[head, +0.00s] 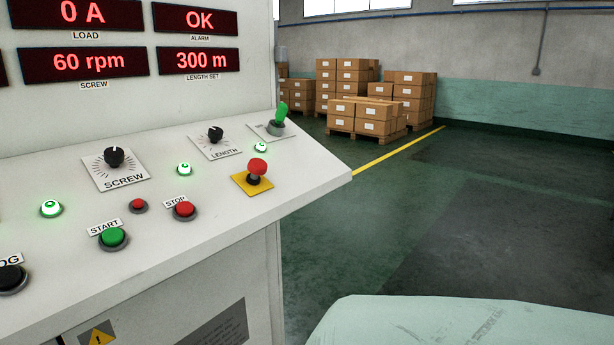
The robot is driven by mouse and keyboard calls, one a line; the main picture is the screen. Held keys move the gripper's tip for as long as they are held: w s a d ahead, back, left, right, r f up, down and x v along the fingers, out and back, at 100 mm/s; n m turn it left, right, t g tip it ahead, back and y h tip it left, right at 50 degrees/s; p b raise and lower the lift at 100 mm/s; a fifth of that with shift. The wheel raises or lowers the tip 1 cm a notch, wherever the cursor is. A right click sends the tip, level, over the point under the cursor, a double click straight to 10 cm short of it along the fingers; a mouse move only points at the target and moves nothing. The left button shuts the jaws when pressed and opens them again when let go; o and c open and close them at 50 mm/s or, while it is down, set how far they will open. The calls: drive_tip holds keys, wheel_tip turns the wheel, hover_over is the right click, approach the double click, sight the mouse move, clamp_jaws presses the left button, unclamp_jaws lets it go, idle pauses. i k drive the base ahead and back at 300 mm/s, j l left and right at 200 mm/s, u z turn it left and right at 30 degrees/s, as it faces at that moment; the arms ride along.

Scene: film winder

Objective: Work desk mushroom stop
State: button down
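The red mushroom stop (257,168) stands on a yellow square plate (253,183) near the right end of the sloped control desk (310,190). Its red cap sits raised above the plate on a dark stem. Nothing touches or covers it. A smaller red button labelled STOP (185,209) is to its lower left, and a green START button (113,237) is farther left. My gripper is not in view.
Black SCREW (114,157) and LENGTH (215,135) knobs and a green switch (281,112) rise from the desk. Red displays read 0 A, OK, 60 rpm and 300 m. A pale rounded surface (470,322) fills the lower right. Stacked cartons (365,115) stand far back; the floor between is clear.

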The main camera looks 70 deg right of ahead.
sight(258, 167)
drive_tip(key=k+z, duration=0.1)
drive_tip(key=z, duration=1.45)
